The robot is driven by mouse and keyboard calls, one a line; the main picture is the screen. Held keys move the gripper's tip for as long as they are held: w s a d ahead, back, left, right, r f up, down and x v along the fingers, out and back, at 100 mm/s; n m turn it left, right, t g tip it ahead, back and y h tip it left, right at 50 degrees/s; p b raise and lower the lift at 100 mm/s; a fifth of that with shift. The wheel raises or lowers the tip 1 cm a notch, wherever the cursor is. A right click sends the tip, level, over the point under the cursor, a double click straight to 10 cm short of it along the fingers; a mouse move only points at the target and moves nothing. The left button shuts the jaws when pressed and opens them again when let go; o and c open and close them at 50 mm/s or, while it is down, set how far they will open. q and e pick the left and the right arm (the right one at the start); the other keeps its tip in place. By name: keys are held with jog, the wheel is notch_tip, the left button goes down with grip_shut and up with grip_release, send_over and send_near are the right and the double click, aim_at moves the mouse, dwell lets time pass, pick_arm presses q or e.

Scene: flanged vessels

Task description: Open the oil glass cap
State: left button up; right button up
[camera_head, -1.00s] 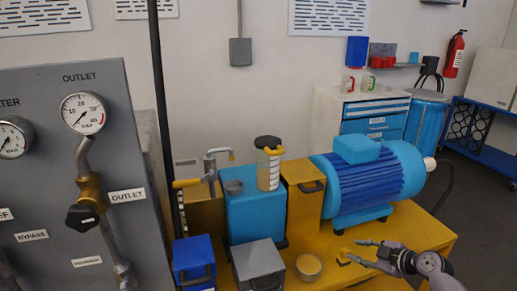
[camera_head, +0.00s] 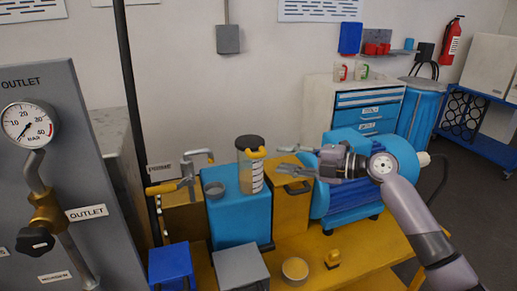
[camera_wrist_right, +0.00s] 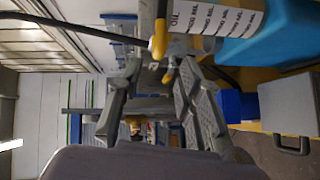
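The oil glass (camera_head: 251,176) is a clear cylinder with a printed label, standing upright on a blue block. Its dark round cap (camera_head: 249,143) sits on top, with a yellow fitting (camera_head: 256,153) at the upper rim. In the wrist view the oil glass (camera_wrist_right: 208,17) shows sideways at the top edge, its yellow fitting (camera_wrist_right: 158,40) near the fingertips. My right gripper (camera_head: 284,160) is open and empty, just right of the oil glass at about cap height in the picture. In the wrist view its two fingers (camera_wrist_right: 160,75) are spread. My left gripper is not in view.
A blue motor (camera_head: 340,200) stands behind my right arm. A yellow block (camera_head: 290,205) is right of the oil glass. A gauge panel (camera_head: 70,150) fills the left side.

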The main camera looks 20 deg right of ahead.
aim_at(263, 155)
jog(key=p+x, duration=0.2)
jog(key=x, duration=0.5)
jog(key=shift+w+a+r, duration=0.1)
jog(key=shift+w+a, duration=0.15)
jog(key=shift+w+a+f+p, duration=0.2)
jog(key=shift+w+a+p, duration=0.05)
jog(key=shift+a+p, duration=0.05)
grip_shut()
